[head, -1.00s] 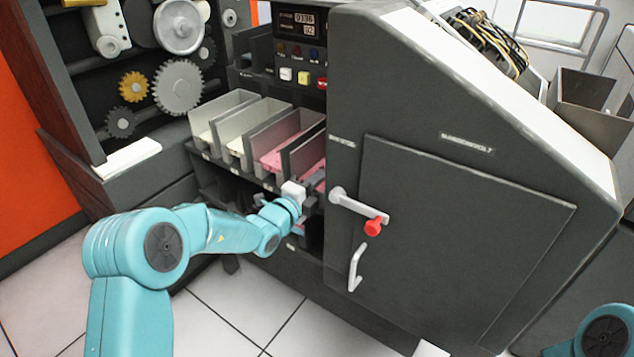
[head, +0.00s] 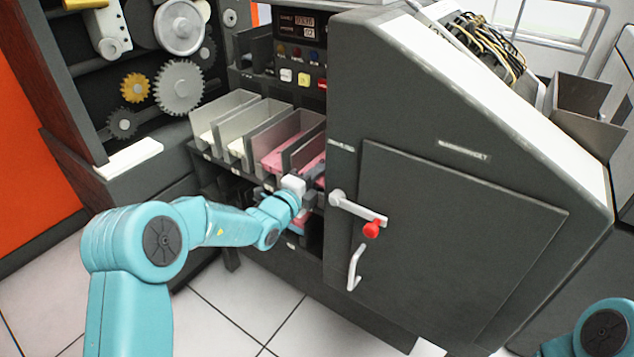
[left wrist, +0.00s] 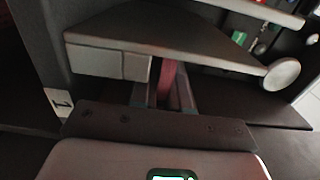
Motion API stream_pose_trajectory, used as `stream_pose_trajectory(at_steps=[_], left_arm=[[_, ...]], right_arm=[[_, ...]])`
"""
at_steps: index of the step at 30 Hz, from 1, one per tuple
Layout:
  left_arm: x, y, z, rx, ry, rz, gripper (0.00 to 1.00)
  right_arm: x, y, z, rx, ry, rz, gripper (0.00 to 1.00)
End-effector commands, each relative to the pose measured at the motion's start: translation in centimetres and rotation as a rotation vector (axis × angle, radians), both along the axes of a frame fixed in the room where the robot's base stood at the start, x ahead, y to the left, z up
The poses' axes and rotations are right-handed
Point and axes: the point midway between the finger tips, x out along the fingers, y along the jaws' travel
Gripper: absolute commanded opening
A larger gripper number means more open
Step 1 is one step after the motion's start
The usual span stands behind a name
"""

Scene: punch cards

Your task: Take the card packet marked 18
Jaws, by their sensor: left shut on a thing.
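Several grey bins stand in a row beside the machine, and the third from the left holds pink cards (head: 284,158). My left gripper (head: 314,178) is at the front of the rightmost bin, which also shows pink cards. In the left wrist view my left gripper (left wrist: 166,98) is shut on a narrow pink-red packet (left wrist: 167,77) that stands between its fingers, under a dark panel. Most of the packet is hidden, and I cannot read the number 18 on it. My right gripper is not in view.
The grey machine cabinet (head: 450,235) stands close to the right of my left gripper. Its lever with a red knob (head: 371,229) and a door handle (head: 354,268) stick out. A gear rack (head: 150,85) is at left. The tiled floor in front is clear.

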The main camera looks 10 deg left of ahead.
Motion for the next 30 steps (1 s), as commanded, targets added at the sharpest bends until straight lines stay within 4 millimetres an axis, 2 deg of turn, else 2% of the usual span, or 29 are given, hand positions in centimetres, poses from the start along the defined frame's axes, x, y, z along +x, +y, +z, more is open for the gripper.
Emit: stream_pose_trajectory(at_steps=[5, 30], left_arm=[[-1.1, 0.5, 0.1, 0.000, 0.000, 0.001, 0.00], [-11.6, 4.3, 0.1, 0.000, 0.000, 0.001, 0.00]], right_arm=[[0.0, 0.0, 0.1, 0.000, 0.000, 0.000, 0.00], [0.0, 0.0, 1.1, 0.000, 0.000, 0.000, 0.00]])
